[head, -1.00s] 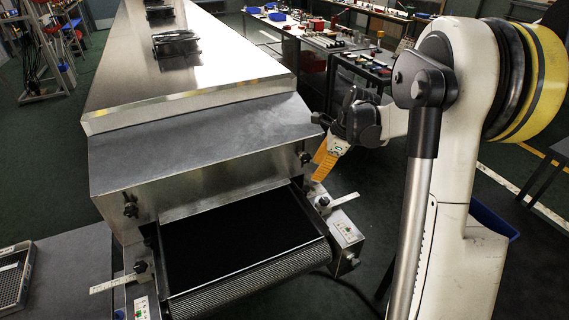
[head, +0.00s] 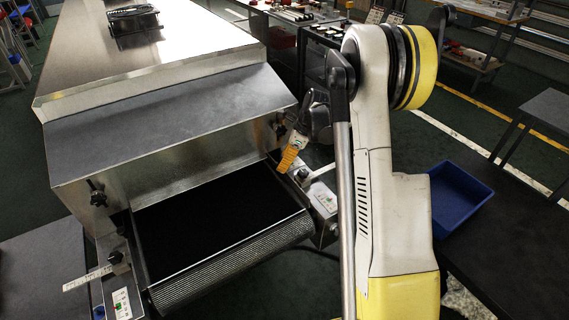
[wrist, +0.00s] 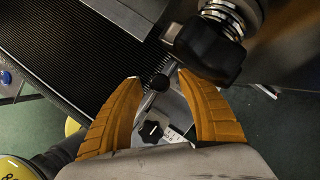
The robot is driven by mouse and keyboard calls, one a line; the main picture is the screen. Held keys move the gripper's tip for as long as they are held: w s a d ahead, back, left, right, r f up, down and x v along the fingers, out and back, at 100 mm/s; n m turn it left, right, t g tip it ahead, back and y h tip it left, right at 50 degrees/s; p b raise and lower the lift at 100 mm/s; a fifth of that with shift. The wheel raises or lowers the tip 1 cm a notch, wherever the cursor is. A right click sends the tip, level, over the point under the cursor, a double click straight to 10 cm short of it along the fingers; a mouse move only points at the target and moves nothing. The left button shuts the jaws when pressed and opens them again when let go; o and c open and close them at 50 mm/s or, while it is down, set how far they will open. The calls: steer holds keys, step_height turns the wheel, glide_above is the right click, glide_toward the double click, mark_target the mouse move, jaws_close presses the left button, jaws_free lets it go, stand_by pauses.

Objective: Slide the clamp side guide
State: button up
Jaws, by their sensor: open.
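The right side guide has a black knob (head: 303,174) beside the belt's right edge, partly hidden behind my gripper (head: 284,168) in the head view. My gripper, with orange fingers, points down there. In the wrist view, my gripper (wrist: 160,80) is open, and a small dark round knob (wrist: 160,82) on a rod shows between the fingertips. I cannot tell whether the fingers touch it. A black star knob (wrist: 152,131) lies between the finger bases. On the left, another guide has a black knob (head: 115,257) and a white scale (head: 88,278).
The dryer's metal hood (head: 170,115) stands over the black belt (head: 215,220). A large black hood knob (wrist: 210,48) is close to the right finger. A control panel (head: 323,199) sits right of the belt. A blue bin (head: 463,196) lies right of my arm.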

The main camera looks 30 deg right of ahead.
jaws_close()
steer(key=shift+a, duration=0.1)
steer(key=a, duration=0.5)
steer(key=shift+s, duration=0.1)
jaws_free()
steer(key=shift+d, duration=0.1)
steer(key=v, duration=1.2)
